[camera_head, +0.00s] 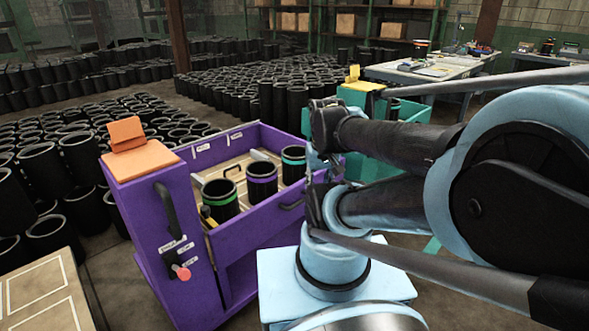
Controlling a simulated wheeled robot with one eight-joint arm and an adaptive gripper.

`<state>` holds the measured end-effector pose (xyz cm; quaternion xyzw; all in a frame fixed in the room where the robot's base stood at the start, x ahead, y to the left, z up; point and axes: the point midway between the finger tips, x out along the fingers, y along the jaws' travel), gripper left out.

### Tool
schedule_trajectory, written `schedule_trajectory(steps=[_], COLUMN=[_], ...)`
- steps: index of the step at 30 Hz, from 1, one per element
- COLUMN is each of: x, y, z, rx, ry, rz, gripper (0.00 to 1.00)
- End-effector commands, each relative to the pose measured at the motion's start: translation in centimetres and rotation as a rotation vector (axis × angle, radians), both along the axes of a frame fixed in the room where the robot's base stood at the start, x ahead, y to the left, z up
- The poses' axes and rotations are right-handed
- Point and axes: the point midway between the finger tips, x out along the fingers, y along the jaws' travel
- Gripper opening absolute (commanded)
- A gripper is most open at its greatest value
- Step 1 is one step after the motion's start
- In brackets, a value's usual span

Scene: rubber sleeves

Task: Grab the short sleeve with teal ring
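Three black sleeves stand upright inside a purple cart. The right one has a teal ring (293,163) near its top. The middle one has a purple ring (261,183), and the front left one has a green ring (220,200). The rings on the right and left sleeves look close in colour. My folded arm fills the right of the view. What looks like my gripper (322,160) is just right of the teal-ringed sleeve, over the cart's right end. It appears apart from the sleeves. Its fingers are not clear against the dark arm parts.
The purple cart (240,269) has raised walls, a handle and an orange pad (140,160) on its left post. A yellow tool (209,216) lies beside the green-ringed sleeve. A teal cart (410,111) stands behind my arm. Many black sleeves (45,168) crowd the floor behind and left.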

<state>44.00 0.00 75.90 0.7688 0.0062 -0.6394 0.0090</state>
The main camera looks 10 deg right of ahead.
Motion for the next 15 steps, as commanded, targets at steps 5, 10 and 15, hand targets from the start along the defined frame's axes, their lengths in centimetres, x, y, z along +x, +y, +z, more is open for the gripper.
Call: schedule_trajectory(steps=[5, 10, 15], x=[-0.4, 1.8, 5.1], y=[0.0, 0.3, 0.1], z=[0.9, 2.8, 4.8], rx=[-0.007, -0.034, -0.070], ry=[-0.009, 0.005, 0.026], rz=[0.034, 0.182, 0.395], gripper=[0.32, 0.32, 0.32])
